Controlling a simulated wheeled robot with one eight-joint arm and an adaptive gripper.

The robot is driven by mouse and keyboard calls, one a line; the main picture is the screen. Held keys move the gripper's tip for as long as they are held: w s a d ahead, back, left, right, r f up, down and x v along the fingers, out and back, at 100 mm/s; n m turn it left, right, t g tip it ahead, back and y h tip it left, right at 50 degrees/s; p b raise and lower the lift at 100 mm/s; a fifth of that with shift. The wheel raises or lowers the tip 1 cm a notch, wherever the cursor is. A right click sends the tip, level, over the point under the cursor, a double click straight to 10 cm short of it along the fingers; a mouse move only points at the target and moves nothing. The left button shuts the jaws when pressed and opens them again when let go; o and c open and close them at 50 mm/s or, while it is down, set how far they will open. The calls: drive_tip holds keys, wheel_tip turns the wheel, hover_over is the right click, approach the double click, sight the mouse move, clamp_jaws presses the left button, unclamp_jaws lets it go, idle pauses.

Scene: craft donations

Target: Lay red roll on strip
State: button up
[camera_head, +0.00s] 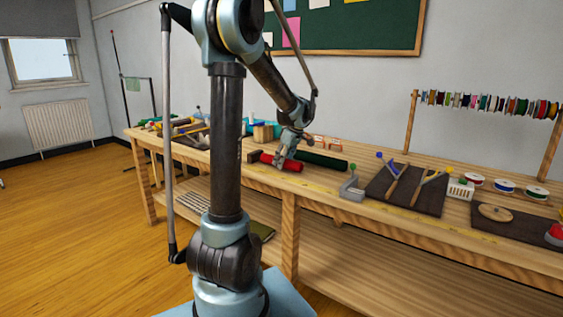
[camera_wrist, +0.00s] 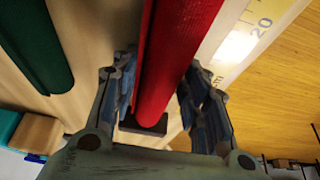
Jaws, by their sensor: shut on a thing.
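The red roll (camera_head: 292,165) is at the left-middle of the workbench, and my gripper (camera_head: 282,163) comes down over it from above. In the wrist view the red roll (camera_wrist: 178,50) runs between my two fingers, and the gripper is shut on it. I cannot tell whether the roll touches the bench. A pale yellow measuring strip (camera_head: 318,187) runs along the bench's front edge. In the wrist view the strip (camera_wrist: 250,35) lies to the right of the roll, roughly parallel to it and apart from it.
A dark green roll (camera_head: 322,160) lies behind and right of the red one. A small dark block (camera_head: 253,156) is by the red roll's left end. A grey clamp (camera_head: 351,188) stands right, beside a dark mat (camera_head: 413,203) with tools. Clutter fills the bench's left end.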

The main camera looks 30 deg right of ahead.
drive_tip(key=o, duration=1.2)
drive_tip(key=v, duration=1.2)
